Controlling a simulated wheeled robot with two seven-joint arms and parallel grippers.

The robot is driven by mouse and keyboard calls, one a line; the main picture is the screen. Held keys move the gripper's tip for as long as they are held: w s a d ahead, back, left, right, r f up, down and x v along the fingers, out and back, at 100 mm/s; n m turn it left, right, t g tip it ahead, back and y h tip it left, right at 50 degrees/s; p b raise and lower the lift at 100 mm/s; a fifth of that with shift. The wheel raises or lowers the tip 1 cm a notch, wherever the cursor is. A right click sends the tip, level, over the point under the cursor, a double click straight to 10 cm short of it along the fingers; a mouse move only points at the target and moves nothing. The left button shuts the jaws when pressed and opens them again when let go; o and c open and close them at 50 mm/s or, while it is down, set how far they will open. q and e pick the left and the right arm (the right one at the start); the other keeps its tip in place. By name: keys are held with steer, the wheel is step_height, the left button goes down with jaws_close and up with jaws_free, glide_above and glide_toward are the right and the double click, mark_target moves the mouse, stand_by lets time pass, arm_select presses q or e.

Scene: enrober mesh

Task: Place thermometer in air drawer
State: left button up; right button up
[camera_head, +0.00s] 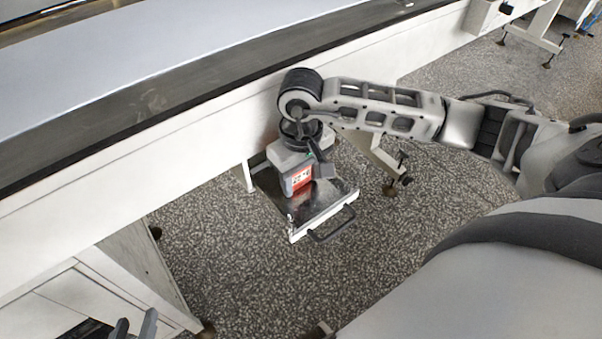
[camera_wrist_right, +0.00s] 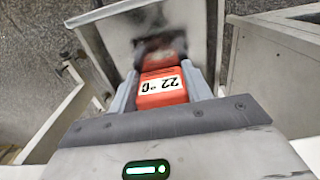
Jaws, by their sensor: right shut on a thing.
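The red thermometer (camera_head: 299,181) is in my right gripper (camera_head: 296,186), over the open drawer. In the right wrist view the thermometer (camera_wrist_right: 161,88) sits between both fingers (camera_wrist_right: 163,90) with its white "22 °C" label facing the camera. The pulled-out air drawer (camera_head: 316,206) has a shiny metal floor, a white front and a dark handle. Its floor (camera_wrist_right: 117,38) shows a red reflection in the wrist view. I cannot tell whether the thermometer touches the floor. My left gripper (camera_head: 134,327) is partly cut off at the bottom left, its fingers apart.
The long machine (camera_head: 215,125) with a pale belt runs above and behind the drawer. A white cabinet (camera_head: 110,285) stands at the lower left. The speckled floor (camera_head: 240,275) in front of the drawer is clear. A machine leg (camera_head: 380,165) is right of the drawer.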

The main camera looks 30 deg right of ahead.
mark_target(301, 188)
steer(key=shift+f+b, duration=0.3)
steer(key=shift+b, duration=0.05)
steer(key=o, duration=1)
steer(key=shift+r, duration=0.15)
steer(key=shift+r+p, duration=0.35)
steer(key=shift+p, duration=0.05)
step_height(301, 188, up, 12)
steer(key=shift+f, duration=0.2)
